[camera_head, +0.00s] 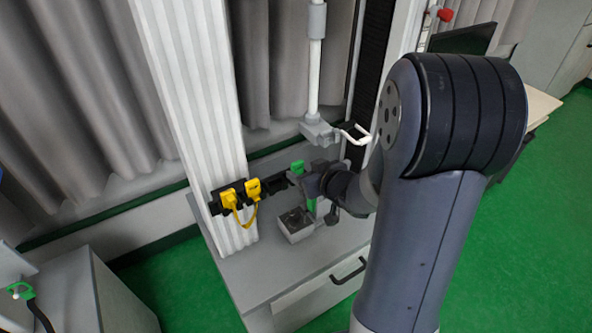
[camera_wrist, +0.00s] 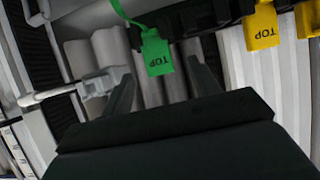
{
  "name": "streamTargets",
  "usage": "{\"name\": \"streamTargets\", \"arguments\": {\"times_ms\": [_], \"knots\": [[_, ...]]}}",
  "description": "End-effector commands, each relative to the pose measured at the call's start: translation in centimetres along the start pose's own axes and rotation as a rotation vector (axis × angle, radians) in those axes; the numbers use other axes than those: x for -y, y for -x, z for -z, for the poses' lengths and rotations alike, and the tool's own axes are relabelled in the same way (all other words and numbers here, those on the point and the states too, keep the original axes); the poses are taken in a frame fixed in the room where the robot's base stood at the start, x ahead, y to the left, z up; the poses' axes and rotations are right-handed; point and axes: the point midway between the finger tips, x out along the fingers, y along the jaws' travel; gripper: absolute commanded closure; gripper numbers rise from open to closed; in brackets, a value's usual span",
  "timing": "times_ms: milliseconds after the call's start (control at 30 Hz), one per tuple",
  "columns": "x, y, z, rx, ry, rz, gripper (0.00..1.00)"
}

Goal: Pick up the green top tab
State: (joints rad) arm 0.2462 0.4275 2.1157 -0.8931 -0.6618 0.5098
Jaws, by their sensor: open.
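The green top tab (camera_wrist: 157,55) hangs from a black rack in the wrist view, with "TOP" printed on it upside down and a green strap running up from it. In the head view the green tab (camera_head: 297,166) shows at the right end of the rack, just left of my wrist. My gripper (camera_wrist: 160,70) is open, one finger on each side of the tab in the picture. The fingers look apart from it; how far beyond the fingertips it lies is hard to tell.
Yellow tabs (camera_head: 253,189) hang on the black rack (camera_head: 275,184) left of the green one. A small grey box (camera_head: 295,226) stands on the grey cabinet (camera_head: 262,268) below. A grey fixture with a white handle (camera_head: 354,134) sticks out above my wrist.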

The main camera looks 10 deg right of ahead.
Motion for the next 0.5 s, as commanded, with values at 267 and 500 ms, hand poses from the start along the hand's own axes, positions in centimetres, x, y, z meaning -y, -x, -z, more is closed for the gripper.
{"name": "streamTargets", "arguments": {"times_ms": [267,500], "knots": [[0.0,-1.9,0.2,0.001,0.001,0.001,0.42],[0.1,-4.9,0.9,0.002,0.001,0.002,0.42]]}}
